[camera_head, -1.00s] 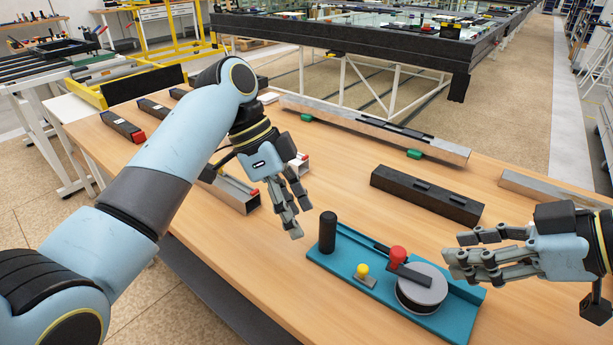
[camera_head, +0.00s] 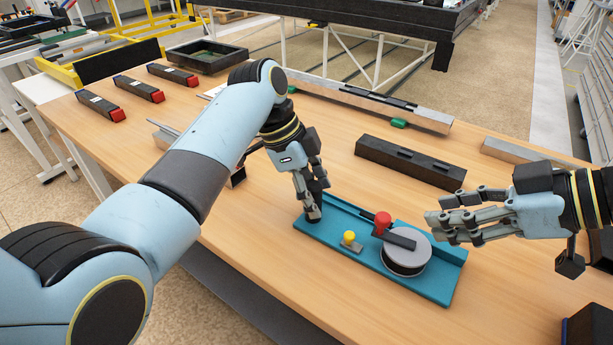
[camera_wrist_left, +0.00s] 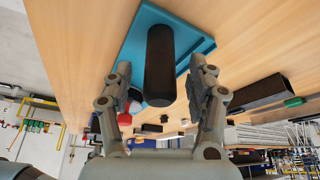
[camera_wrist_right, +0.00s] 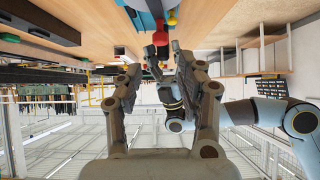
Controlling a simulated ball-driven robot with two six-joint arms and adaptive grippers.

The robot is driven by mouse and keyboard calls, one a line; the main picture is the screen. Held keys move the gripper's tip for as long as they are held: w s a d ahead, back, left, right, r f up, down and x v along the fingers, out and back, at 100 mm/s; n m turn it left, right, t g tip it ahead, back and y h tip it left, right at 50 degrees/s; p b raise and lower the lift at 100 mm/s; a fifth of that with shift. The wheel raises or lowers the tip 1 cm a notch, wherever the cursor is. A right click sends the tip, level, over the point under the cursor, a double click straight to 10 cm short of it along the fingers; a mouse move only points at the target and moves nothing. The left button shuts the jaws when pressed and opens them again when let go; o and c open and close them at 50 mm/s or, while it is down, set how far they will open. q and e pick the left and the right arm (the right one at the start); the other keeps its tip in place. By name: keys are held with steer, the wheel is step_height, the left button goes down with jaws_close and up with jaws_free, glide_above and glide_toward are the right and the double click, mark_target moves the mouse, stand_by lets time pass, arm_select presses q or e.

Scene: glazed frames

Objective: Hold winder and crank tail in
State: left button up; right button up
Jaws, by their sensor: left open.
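The winder's teal base (camera_head: 440,285) lies on the bench, with a grey reel (camera_head: 409,251), a dark crank bar and a red crank knob (camera_head: 382,222) on top. A yellow knob (camera_head: 349,237) sits on a small metal piece at the middle. My left gripper (camera_head: 314,207) is at the base's left end, mostly hiding the black post there. In the left wrist view the black post (camera_wrist_left: 160,62) stands between its spread fingers. My right gripper (camera_head: 436,222) is open and empty, right of the red knob above the reel side. The red knob (camera_wrist_right: 156,73) shows ahead of its fingers.
A black bar (camera_head: 410,163) lies behind the winder. A long aluminium profile (camera_head: 420,117) with green pads is at the bench's back edge. Several dark, red-ended bars (camera_head: 137,89) lie at the far left. The wooden bench (camera_head: 320,300) is clear in front of the winder.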

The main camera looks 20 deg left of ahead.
arm_select(q)
steer(key=shift+f, duration=0.15)
steer(key=shift+c, duration=0.4)
jaws_close()
stand_by(1.0)
